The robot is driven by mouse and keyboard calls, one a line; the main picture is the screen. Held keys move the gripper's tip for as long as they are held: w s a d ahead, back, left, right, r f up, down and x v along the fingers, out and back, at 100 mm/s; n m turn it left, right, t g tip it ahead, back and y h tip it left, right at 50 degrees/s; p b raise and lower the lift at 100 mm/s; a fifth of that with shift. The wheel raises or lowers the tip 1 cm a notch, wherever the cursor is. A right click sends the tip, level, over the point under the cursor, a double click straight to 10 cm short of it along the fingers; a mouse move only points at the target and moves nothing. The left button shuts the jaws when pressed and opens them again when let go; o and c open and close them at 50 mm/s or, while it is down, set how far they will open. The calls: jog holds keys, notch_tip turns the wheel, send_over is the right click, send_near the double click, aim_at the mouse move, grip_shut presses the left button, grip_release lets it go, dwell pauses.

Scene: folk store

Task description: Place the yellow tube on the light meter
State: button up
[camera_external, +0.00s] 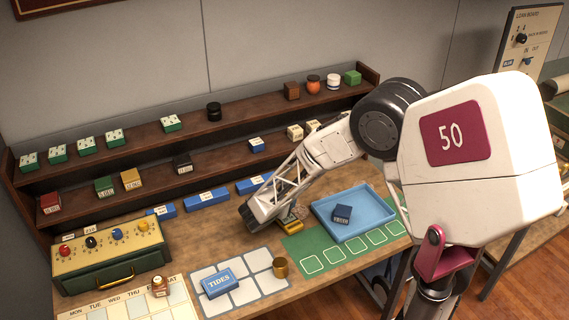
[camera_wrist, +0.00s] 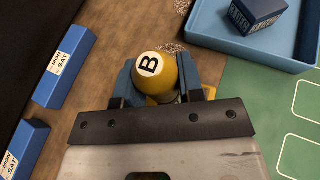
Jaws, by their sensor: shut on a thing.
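The yellow tube (camera_wrist: 153,78) has a white round end marked B. In the wrist view it sits between the two blue fingers of my gripper (camera_wrist: 160,85), which is shut on it. In the external view my gripper (camera_external: 284,225) is low over the wooden counter, left of the blue tray, with yellow showing at its fingers. I cannot tell whether the tube touches the counter. I cannot pick out the light meter with certainty.
The blue tray (camera_external: 327,208) holds a dark blue box (camera_external: 342,214). A green mat (camera_external: 300,252) with outlined squares lies by it. A brass cup (camera_external: 280,267) and a TIDES box (camera_external: 219,284) stand on a grid mat. Blue blocks (camera_external: 207,199) line the back.

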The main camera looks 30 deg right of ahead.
jog(key=shift+f, duration=1.8)
jog(key=shift+f, duration=0.15)
jog(key=o, duration=0.7)
jog(key=shift+v, duration=6.1)
jog(key=shift+d, duration=0.2)
